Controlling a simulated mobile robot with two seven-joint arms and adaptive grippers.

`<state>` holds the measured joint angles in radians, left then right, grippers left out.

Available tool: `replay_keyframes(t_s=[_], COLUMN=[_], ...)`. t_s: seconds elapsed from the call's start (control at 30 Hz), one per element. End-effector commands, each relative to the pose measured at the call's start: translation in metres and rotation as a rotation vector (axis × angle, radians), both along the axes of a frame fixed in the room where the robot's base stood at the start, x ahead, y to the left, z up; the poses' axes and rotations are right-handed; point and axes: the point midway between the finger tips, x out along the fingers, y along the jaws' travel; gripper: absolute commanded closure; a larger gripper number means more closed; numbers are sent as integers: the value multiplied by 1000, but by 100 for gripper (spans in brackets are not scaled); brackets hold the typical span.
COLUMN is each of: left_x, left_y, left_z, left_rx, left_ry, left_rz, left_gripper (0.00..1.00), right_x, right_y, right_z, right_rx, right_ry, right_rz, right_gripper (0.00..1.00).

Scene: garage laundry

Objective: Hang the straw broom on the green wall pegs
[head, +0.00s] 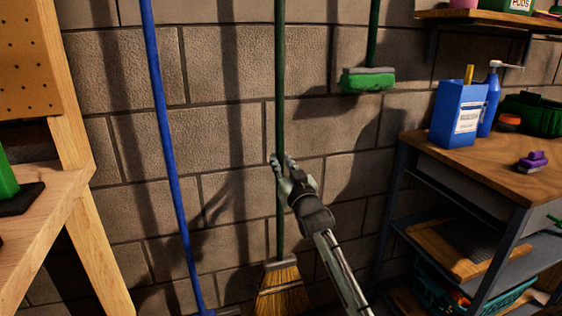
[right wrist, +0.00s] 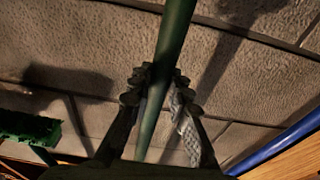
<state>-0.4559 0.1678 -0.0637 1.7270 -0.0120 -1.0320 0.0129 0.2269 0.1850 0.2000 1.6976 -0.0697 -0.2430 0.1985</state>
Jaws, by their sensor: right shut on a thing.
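The straw broom has a dark green handle (head: 280,90) and a yellow straw head (head: 282,291). It stands upright or hangs in front of the block wall, with its head at the bottom of the head view. My right gripper (head: 279,165) is shut on the handle, well above the straw. In the right wrist view the handle (right wrist: 172,45) runs between the two fingers (right wrist: 155,92). The top of the handle is out of frame. The green wall pegs do not show in either view. My left gripper is not in view.
A blue pole (head: 163,120) stands left of the broom. A green brush head (head: 368,80) hangs to the right on a green handle. A wooden workbench (head: 45,200) is at left. A shelf unit (head: 500,165) at right bears a blue box (head: 458,115) and a blue bottle (head: 490,100).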

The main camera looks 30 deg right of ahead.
Motion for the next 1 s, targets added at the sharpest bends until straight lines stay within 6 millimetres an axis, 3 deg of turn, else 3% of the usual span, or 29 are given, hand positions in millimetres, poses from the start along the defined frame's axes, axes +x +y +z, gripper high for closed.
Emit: replay_keyframes(t_s=[0.1, 0.13, 0.33, 0.67, 0.77, 1.0], left_x=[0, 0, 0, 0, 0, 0], left_y=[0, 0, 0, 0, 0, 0], left_z=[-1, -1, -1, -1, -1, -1], left_rx=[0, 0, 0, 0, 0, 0], left_ry=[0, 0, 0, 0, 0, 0], left_rz=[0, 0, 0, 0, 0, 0], left_gripper=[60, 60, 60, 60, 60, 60], right_x=[0, 0, 0, -3, -13, -61], right_y=[0, 0, 0, 1, 3, 15], right_z=[0, 0, -1, -6, -7, -13], right_rx=[-1, -2, -1, 1, 1, 1], right_ry=[-6, -7, -4, 5, 4, 3], right_rz=[0, 0, 0, 0, 0, 0], right_gripper=[100, 81, 58, 58, 58, 58])
